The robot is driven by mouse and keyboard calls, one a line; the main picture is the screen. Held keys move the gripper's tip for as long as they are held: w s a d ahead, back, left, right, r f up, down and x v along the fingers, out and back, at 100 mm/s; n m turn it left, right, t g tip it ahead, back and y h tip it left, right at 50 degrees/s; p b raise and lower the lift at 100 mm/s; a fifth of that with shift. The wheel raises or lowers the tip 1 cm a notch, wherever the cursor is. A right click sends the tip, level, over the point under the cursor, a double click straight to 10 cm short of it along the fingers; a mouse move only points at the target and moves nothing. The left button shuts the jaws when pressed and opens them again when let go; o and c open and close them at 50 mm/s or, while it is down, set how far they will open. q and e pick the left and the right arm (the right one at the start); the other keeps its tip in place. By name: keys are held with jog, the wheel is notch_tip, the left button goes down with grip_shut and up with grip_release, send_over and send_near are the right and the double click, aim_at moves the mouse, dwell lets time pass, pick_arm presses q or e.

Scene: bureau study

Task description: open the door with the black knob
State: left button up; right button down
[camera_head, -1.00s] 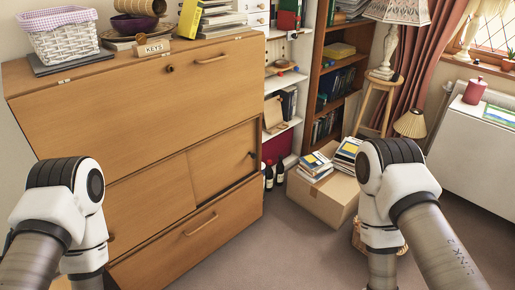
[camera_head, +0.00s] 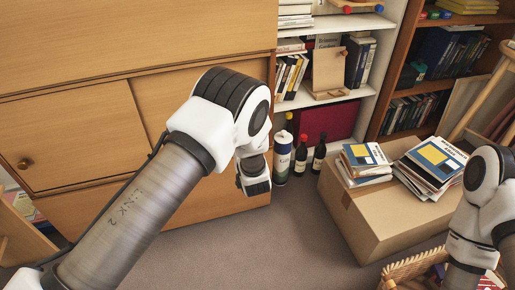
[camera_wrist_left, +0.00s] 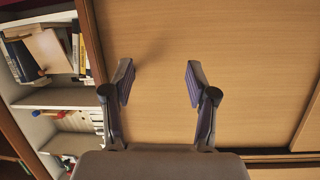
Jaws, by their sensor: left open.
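The wooden bureau (camera_head: 120,32) fills the left of the head view, with two lower doors side by side. The left door (camera_head: 75,130) has a brown knob (camera_head: 25,164). The right door (camera_head: 160,95) is partly covered by my left arm, and no black knob shows on it now. In the left wrist view my left gripper (camera_wrist_left: 158,82) is open and empty, its fingers spread in front of a plain wooden panel (camera_wrist_left: 155,40). I cannot tell whether they touch it. My right arm shows at the right edge of the head view, its gripper out of sight.
A cardboard box (camera_head: 365,215) with books stands right of the bureau. Bottles (camera_head: 301,155) stand on the floor by the white shelf (camera_head: 365,22). A wicker basket (camera_head: 408,272) is at the bottom right. The carpet (camera_head: 270,250) between is clear.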

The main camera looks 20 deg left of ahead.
pick_arm(q)
jog(key=w+d+r+n+t+y+b, duration=0.2)
jog(key=w+d+n+y+b, duration=0.25)
jog(key=w+b, duration=0.3)
jog(key=shift+h, duration=0.35)
jog(key=b+x, duration=0.1)
jog(key=x, duration=0.2)
jog(key=b+x, duration=0.2)
jog(key=x, duration=0.1)
jog(key=shift+a+r, duration=0.1)
jog(key=shift+r, duration=0.1)
jog(key=shift+w+a+r, duration=0.15)
jog(key=shift+w+a, duration=0.1)
jog(key=shift+w, duration=0.05)
jog(key=shift+r, duration=0.1)
grip_shut()
pick_arm(e)
notch_tip(320, 180, down, 15)
jog(key=shift+r, duration=0.15)
